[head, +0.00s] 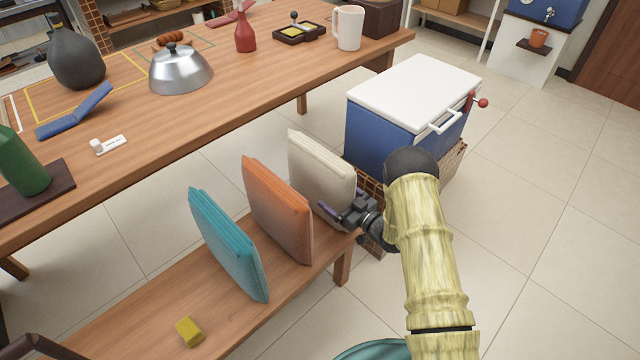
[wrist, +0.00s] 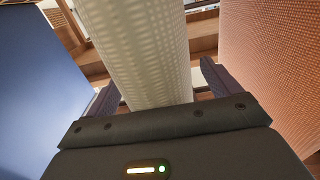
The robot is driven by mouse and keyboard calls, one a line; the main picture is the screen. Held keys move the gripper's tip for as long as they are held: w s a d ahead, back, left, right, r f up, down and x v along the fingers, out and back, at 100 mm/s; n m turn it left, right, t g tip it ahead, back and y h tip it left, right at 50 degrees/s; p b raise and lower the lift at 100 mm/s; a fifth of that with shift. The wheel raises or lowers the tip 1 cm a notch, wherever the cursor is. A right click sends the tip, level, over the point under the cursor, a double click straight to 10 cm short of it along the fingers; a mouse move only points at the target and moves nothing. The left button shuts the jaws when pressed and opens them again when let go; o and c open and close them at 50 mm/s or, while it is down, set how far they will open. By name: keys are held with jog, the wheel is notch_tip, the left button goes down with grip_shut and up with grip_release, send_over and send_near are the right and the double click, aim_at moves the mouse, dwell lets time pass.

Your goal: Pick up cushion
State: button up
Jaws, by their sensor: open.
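Three cushions stand upright in a row on the wooden bench: a teal cushion (head: 228,245), an orange cushion (head: 277,210) and a cream cushion (head: 320,168). My gripper (head: 335,212) is at the lower right edge of the cream cushion, at the bench's end. In the wrist view the cream cushion (wrist: 140,45) rises between the two open fingers of my gripper (wrist: 155,90). I cannot tell whether either finger touches it. The orange cushion (wrist: 275,60) shows to the right in the wrist view, apart from the fingers.
The bench (head: 150,318) carries a small yellow block (head: 189,331). A blue cooler (head: 375,135) with a white lid stands close behind my gripper. The long table (head: 215,110) runs behind the cushions, with a kettle (head: 180,70) and a mug (head: 348,28). Tiled floor (head: 540,230) is clear at right.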

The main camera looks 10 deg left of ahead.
aim_at(341, 174)
dwell(0.4)
jog(key=c, duration=1.2)
notch_tip(341, 174, up, 10)
jog(key=shift+r+p, duration=0.1)
jog(key=shift+p, duration=1)
